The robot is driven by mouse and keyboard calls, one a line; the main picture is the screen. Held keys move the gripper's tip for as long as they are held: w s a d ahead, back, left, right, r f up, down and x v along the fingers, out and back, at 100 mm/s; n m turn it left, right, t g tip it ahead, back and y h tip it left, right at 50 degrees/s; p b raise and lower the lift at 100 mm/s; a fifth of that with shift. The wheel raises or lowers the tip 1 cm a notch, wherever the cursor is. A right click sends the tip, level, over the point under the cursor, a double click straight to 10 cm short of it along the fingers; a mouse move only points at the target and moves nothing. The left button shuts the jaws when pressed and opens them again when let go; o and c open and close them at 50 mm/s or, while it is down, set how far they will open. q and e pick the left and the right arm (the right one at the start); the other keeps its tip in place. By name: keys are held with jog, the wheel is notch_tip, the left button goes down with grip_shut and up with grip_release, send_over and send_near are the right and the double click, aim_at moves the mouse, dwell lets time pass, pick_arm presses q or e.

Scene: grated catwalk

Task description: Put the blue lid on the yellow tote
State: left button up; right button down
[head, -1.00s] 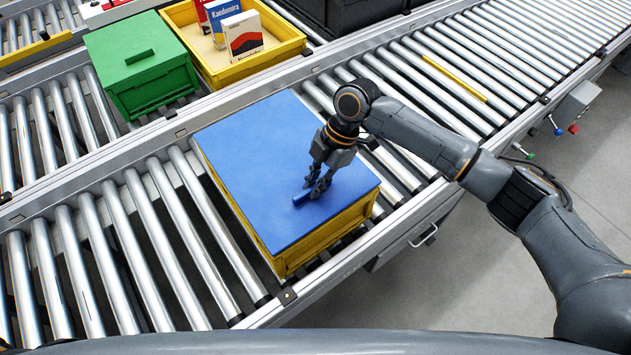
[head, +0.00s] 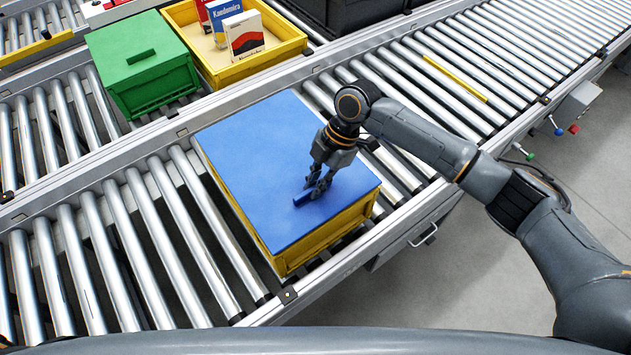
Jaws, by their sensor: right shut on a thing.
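The blue lid (head: 255,150) lies flat over the top of a yellow tote (head: 320,239) on the near roller conveyor. Its edges look lined up with the tote's rim, and it covers the inside of the tote. My right gripper (head: 312,193) reaches in from the right and is shut on the lid's small blue handle, near the lid's front right part. A second yellow tote (head: 280,58) stands open on the far conveyor with boxes in it. My left gripper is not in view.
A green lidded tote (head: 145,75) stands beside the open yellow tote on the far conveyor. A black tote (head: 345,12) is at the back. Bare rollers (head: 110,250) lie left of the covered tote, and more stretch to the right.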

jog(key=shift+f+b, duration=0.55)
jog(key=shift+f, duration=0.3)
dwell(0.6)
jog(key=c, duration=0.9)
grip_release()
jog(key=shift+f, duration=0.1)
jog(key=shift+c, duration=0.2)
jog(key=shift+r+p, duration=3.45)
jog(key=shift+r, duration=0.7)
jog(key=shift+s+f, duration=0.1)
